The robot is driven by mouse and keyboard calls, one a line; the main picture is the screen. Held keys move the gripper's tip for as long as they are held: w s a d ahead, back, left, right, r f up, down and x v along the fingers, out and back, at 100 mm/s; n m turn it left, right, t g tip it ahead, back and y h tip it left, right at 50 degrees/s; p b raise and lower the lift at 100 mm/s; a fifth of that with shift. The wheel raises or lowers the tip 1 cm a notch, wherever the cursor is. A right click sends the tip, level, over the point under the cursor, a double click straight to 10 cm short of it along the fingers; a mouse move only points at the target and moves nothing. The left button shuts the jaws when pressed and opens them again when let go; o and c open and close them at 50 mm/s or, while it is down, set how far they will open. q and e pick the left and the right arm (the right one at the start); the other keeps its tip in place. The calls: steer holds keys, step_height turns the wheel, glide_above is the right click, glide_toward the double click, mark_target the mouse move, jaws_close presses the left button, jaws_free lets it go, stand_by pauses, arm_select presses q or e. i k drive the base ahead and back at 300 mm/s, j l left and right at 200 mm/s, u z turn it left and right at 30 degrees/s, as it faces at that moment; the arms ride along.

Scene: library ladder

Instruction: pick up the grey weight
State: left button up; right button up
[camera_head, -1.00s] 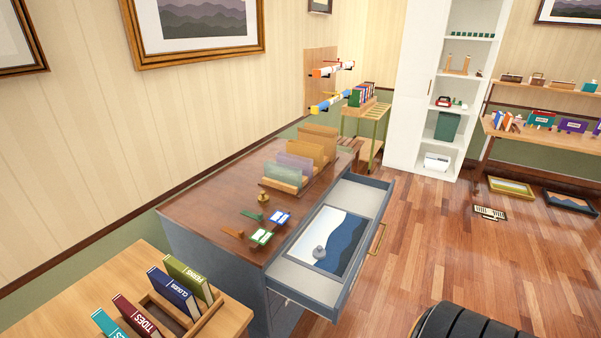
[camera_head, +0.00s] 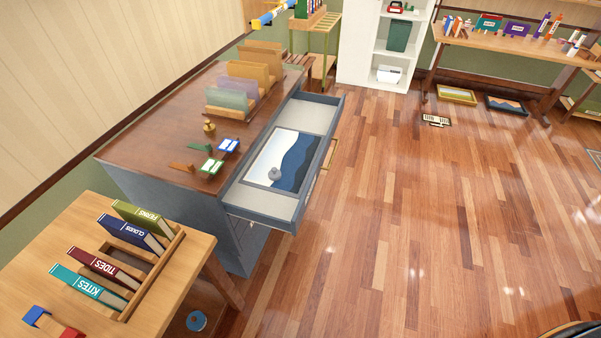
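The grey weight (camera_head: 275,174) is a small, rounded piece with a knob on top. It rests on a blue and white print (camera_head: 299,150) lying in the open drawer (camera_head: 262,208) of the grey cabinet. It is near the print's left side and nothing covers it. Neither of my grippers shows in the head view.
The cabinet top (camera_head: 163,133) bears a brass bell-like piece (camera_head: 209,128), small cards and upright dividers. A wooden table (camera_head: 52,238) with several books stands at the front left. Wooden floor (camera_head: 400,220) right of the drawer is clear.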

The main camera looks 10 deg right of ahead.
mark_target(274, 174)
steer(key=i+l+u, duration=0.1)
steer(key=u, duration=0.3)
steer(key=l+u, duration=0.45)
steer(key=i+l+u, duration=0.1)
steer(key=u, duration=0.3)
steer(key=l+u, duration=0.2)
steer(key=l, duration=1.4)
